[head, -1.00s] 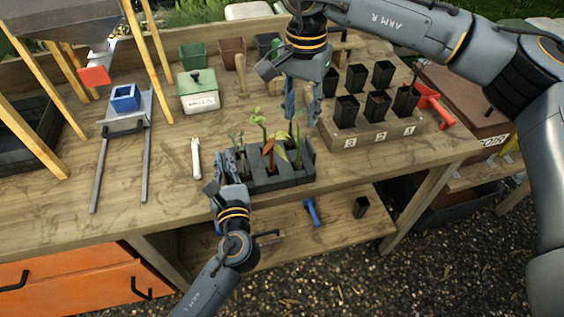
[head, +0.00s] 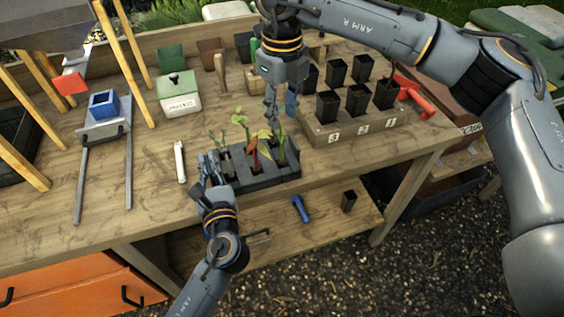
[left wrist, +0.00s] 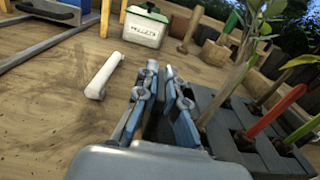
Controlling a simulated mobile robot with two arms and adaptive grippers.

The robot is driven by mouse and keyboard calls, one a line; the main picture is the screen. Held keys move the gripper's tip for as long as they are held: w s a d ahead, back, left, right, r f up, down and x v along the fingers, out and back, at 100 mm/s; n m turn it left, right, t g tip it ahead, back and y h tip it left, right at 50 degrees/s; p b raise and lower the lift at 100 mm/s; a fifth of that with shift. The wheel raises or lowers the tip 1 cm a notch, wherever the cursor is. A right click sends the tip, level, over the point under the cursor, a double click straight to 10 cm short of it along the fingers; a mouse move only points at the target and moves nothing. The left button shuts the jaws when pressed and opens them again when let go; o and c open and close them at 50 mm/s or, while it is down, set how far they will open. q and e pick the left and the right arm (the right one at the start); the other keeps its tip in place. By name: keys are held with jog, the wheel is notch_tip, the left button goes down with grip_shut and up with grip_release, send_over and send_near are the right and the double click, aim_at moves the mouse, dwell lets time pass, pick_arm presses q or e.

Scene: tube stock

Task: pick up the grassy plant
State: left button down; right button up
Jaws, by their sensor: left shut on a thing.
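A dark grey tray (head: 268,181) on the bench holds several seedlings, and its edge also shows in the left wrist view (left wrist: 228,148). The thin upright green plant (head: 281,150) at its right end looks like the grassy plant. A red-leaved plant (head: 253,152) and a leafy green one (head: 240,119) stand beside it. My left gripper (head: 211,163) is shut at the tray's left end, apparently on its wall; the fingers (left wrist: 163,105) hide the contact. My right gripper (head: 280,118) points down above the grassy plant, fingers apart, and seems empty.
A wooden block (head: 352,127) with black pots stands to the right, beside a red scoop (head: 413,97). A white tube (head: 180,162) lies left of the tray. A green-lidded box (head: 178,95) stands behind. The bench's front left is clear.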

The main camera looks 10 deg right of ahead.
aim_at(282, 161)
jog(key=m, duration=0.6)
jog(key=shift+f, duration=0.15)
jog(key=m, duration=0.5)
jog(key=shift+f, duration=0.2)
jog(key=shift+m, duration=0.3)
notch_tip(282, 161, down, 12)
jog(key=shift+s+r, duration=0.1)
grip_shut()
